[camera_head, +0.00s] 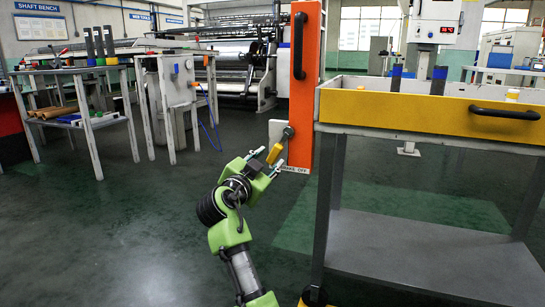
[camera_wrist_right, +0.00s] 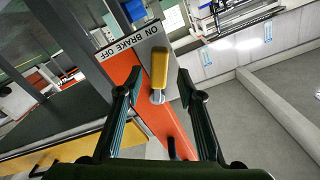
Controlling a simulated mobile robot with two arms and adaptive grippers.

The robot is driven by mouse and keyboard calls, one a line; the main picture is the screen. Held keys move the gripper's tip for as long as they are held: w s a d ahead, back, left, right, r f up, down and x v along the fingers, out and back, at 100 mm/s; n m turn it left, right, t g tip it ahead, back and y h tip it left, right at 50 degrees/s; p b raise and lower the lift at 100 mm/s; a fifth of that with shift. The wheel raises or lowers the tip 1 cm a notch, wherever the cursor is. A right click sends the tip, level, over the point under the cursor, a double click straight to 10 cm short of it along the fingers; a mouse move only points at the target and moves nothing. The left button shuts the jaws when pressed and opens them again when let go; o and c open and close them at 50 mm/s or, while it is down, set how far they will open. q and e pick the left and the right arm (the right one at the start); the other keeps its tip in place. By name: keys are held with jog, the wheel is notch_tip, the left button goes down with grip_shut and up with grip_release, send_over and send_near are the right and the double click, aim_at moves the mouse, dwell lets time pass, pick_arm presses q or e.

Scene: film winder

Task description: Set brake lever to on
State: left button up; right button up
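The brake lever has a yellow handle (camera_head: 274,153) on a grey pivot (camera_head: 288,131), mounted on the orange cart post (camera_head: 303,85). The handle slants down and left from the pivot. My right gripper (camera_head: 266,163) is open, one finger on each side of the handle with gaps visible in the wrist view (camera_wrist_right: 158,82). In the head view the gripper hides the ON end of the label. My left gripper is not in view.
A cart with a yellow drawer front (camera_head: 420,112) and a grey lower shelf (camera_head: 420,255) stands right of my arm. A black handle (camera_head: 298,45) sits higher on the post. A bench (camera_head: 75,70) with tools stands at the left. The floor left of my arm is clear.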

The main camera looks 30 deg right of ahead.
jog(key=v, duration=0.7)
jog(key=shift+s+a, duration=0.2)
jog(key=shift+a, duration=0.05)
